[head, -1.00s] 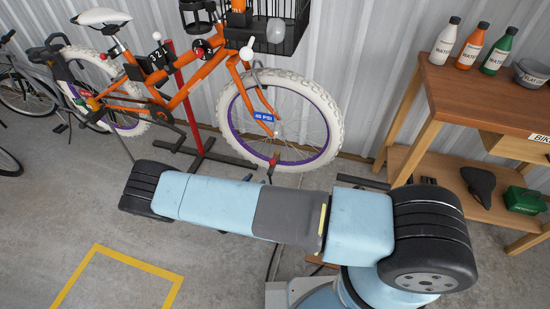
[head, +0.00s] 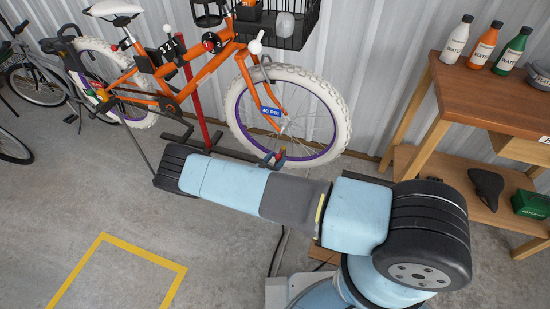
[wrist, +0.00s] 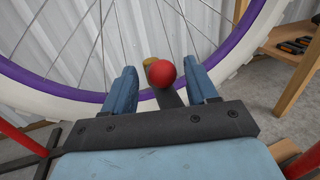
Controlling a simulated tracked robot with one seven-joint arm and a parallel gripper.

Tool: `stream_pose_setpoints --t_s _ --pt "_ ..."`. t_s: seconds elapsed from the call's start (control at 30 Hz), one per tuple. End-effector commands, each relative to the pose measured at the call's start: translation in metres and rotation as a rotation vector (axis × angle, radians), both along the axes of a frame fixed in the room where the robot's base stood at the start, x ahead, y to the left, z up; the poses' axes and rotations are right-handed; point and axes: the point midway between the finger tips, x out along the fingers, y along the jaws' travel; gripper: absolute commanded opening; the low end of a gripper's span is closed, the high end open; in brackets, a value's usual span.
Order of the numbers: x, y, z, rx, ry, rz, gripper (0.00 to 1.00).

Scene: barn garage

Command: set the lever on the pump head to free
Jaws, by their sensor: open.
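The pump head's lever shows in the wrist view as a dark arm (wrist: 172,97) with a red ball knob (wrist: 165,73). A small brass-coloured part (wrist: 150,61) sits just behind the knob. My gripper (wrist: 161,69) is open, with one blue finger on each side of the knob. Gaps show between the knob and both fingers. In the head view, a small red part (head: 280,160) shows low at the front wheel (head: 335,120). My arm hides most of the floor below it. Markings for the lever's settings cannot be read.
The orange bicycle (head: 200,68) stands by the corrugated wall, with a red stand post (head: 196,105) behind it. A wooden workbench (head: 470,92) with bottles is at the right. Open concrete floor with a yellow outline (head: 140,250) lies at the left front.

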Motion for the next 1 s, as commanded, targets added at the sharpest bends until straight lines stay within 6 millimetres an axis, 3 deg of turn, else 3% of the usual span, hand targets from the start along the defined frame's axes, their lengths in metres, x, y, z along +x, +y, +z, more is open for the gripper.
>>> stream_pose_setpoints --t_s 0.2,0.53,1.0 --pt "0.013 -0.009 0.0 0.001 0.001 0.0 0.58" --pt "0.014 -0.011 0.0 0.001 0.001 0.0 0.57" --pt "0.014 -0.01 0.0 0.001 0.001 0.0 0.12"
